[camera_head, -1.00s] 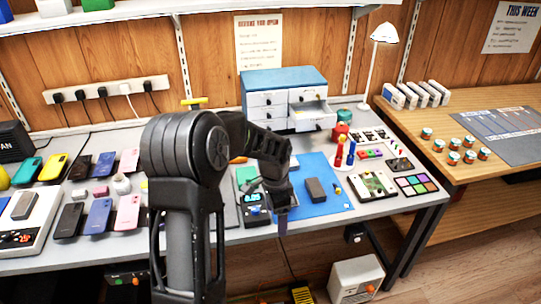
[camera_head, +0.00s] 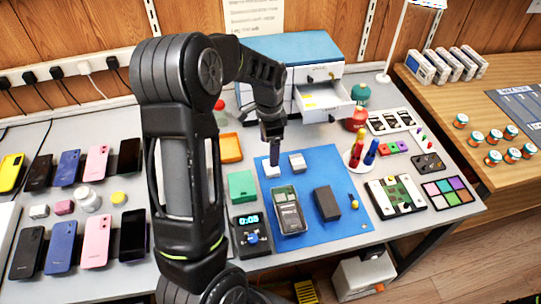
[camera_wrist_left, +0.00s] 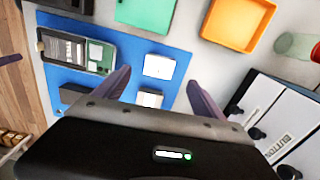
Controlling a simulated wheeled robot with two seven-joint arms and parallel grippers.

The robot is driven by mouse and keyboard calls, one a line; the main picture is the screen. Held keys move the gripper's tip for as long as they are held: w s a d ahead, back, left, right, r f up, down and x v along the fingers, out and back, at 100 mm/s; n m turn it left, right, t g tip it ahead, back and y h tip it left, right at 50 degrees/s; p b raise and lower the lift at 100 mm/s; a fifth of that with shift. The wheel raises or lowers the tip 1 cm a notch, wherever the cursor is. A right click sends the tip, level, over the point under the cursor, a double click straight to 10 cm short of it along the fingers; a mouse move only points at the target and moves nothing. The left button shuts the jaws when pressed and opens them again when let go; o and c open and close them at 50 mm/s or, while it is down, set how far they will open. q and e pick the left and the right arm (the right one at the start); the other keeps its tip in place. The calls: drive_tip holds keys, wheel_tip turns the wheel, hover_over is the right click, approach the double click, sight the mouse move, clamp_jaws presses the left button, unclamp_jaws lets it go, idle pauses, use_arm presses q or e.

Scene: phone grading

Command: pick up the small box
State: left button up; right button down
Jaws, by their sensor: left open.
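Two small white boxes lie side by side at the back of the blue mat (camera_head: 255,195): a left one (camera_head: 271,171) and a right one (camera_head: 298,163). In the left wrist view they are the upper white box (camera_wrist_left: 159,66) and the lower one (camera_wrist_left: 149,98), the lower partly hidden by my gripper body. A dark box (camera_head: 326,203) lies farther right on the mat. I cannot tell which is the named one. My left gripper (camera_head: 273,154) is above the white boxes, and its spread fingers (camera_wrist_left: 160,90) have nothing held between them.
A drawer cabinet (camera_head: 290,52) with an open drawer (camera_head: 326,99) stands behind. Phones fill the left side.

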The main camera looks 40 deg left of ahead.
sight(269, 167)
use_arm(q)
drive_tip(key=shift+s+d+r, duration=0.1)
drive_tip(key=shift+f, duration=1.35)
drive_tip(key=shift+f, duration=0.1)
drive_tip(key=shift+f+p, duration=0.35)
drive_tip(key=shift+p, duration=0.05)
wheel_tip(269, 167, down, 4)
drive_tip(key=shift+f+p, duration=0.15)
drive_tip(key=shift+p, duration=0.35)
drive_tip(key=shift+c, duration=0.6)
